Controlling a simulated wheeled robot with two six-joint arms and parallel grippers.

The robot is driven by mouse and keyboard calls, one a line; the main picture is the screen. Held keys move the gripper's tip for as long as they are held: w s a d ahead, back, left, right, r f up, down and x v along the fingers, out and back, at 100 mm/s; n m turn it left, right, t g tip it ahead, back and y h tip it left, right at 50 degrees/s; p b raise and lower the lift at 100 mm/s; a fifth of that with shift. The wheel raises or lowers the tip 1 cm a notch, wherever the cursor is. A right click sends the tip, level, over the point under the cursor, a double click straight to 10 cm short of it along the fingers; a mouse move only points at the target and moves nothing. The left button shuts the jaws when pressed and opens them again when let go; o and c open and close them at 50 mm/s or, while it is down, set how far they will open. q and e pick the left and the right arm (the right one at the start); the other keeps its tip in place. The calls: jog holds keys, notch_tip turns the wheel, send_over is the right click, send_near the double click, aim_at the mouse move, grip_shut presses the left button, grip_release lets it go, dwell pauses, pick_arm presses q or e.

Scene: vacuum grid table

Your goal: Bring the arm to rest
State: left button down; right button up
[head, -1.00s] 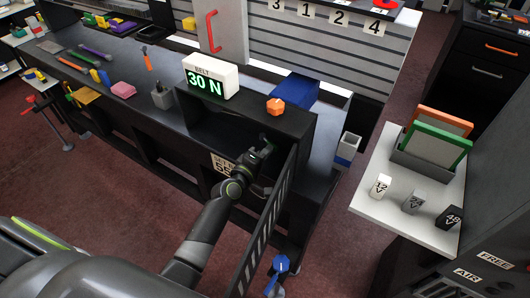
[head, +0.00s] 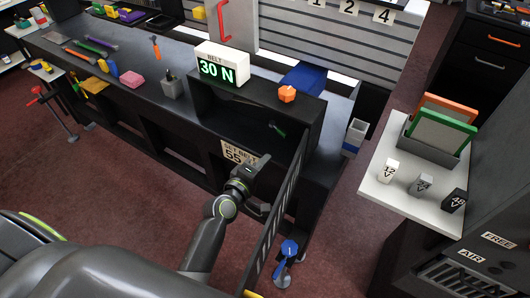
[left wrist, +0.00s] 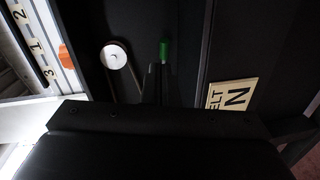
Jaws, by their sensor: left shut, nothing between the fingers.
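My left arm reaches in from the lower left of the head view, and its gripper (head: 246,174) is in front of the bench's open recess. The gripper is shut and empty. In the left wrist view the closed fingers (left wrist: 160,85) point at the dark recess. A green-tipped lever (head: 277,130) sits inside the recess, apart from the gripper; its green end also shows in the left wrist view (left wrist: 164,50). A pale round pulley with a belt (left wrist: 116,55) is beside it. My right gripper is not in view.
A slatted dark door (head: 280,208) stands open just right of the gripper. The belt display (head: 219,68) reads 30 N. A "SET BELT 55" sign (head: 239,155) is behind the gripper. A white side table (head: 403,195) is at right. Open floor lies at left.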

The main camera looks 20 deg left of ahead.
pick_arm(q)
jog(key=s+a+f+m+g+y, duration=0.1)
jog(key=s+a+f+m+g, duration=0.3)
jog(key=f, duration=0.6)
jog(key=s+d+f+g+y, duration=0.1)
jog(key=s+f, duration=0.5)
jog(key=f, duration=0.3)
jog(key=s+a+f+m+g+y, duration=0.1)
jog(key=s+a+f+m+g, duration=0.15)
jog(key=s+f, duration=0.55)
jog(key=s+a+f+m+g, duration=0.2)
jog(key=s+f, duration=0.3)
jog(key=s, duration=0.4)
jog(key=s+a+f+m+g+y, duration=0.1)
jog(key=s+a+f+m+g, duration=0.1)
jog(key=s+f, duration=0.4)
jog(key=s+a+f+m+g, duration=0.3)
jog(key=s+f, duration=0.2)
jog(key=s, duration=0.6)
jog(key=shift+s+f, duration=0.4)
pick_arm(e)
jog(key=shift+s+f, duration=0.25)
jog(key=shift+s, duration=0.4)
